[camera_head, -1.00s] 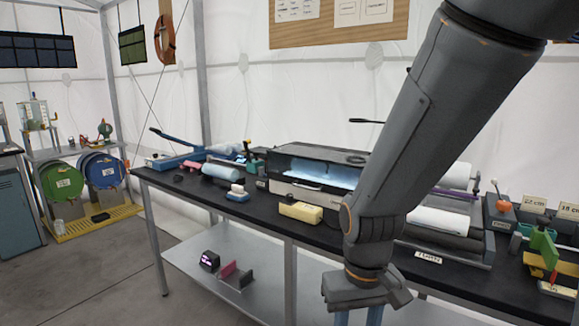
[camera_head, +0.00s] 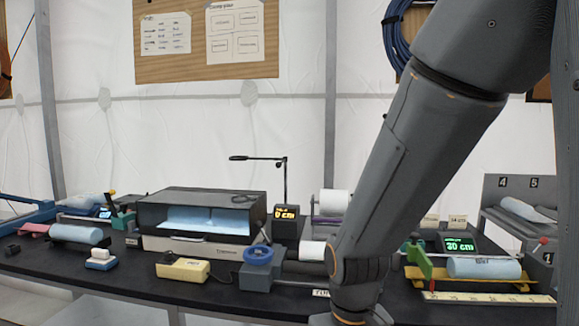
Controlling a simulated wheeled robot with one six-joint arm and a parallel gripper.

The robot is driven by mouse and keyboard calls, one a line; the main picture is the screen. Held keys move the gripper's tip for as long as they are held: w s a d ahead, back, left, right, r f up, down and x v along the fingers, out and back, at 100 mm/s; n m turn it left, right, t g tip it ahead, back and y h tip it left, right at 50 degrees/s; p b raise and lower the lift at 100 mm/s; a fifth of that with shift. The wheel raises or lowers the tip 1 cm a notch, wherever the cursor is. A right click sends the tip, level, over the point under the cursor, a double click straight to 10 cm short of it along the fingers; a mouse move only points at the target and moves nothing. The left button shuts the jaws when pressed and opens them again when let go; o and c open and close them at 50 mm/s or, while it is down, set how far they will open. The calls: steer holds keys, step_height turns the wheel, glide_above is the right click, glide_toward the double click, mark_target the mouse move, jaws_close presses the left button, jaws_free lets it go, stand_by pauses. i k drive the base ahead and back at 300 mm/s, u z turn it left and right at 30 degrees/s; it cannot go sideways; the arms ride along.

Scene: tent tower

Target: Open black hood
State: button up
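The black hood (camera_head: 150,214) is a dark box on a pale base, on the bench left of centre. Its front has a wide window with a bright bluish interior behind it. I cannot tell whether the window is glazed. My arm comes down from the upper right to the bottom edge, right of the hood and well apart from it. My gripper's fingers are below the picture and hidden, so their state does not show.
The black bench (camera_head: 90,277) spans the view. A yellow box (camera_head: 183,270) and a grey block with a blue ring (camera_head: 258,272) stand in front of the hood. A thin lamp stand (camera_head: 284,185) rises behind its right side. White rolls (camera_head: 333,202) lie farther right.

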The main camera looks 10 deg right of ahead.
mark_target(212, 212)
steer(key=k, duration=1.25)
steer(key=u, duration=0.95)
steer(key=i, duration=0.9)
steer(key=z, duration=0.75)
steer(key=i, duration=1)
steer(key=z, duration=0.25)
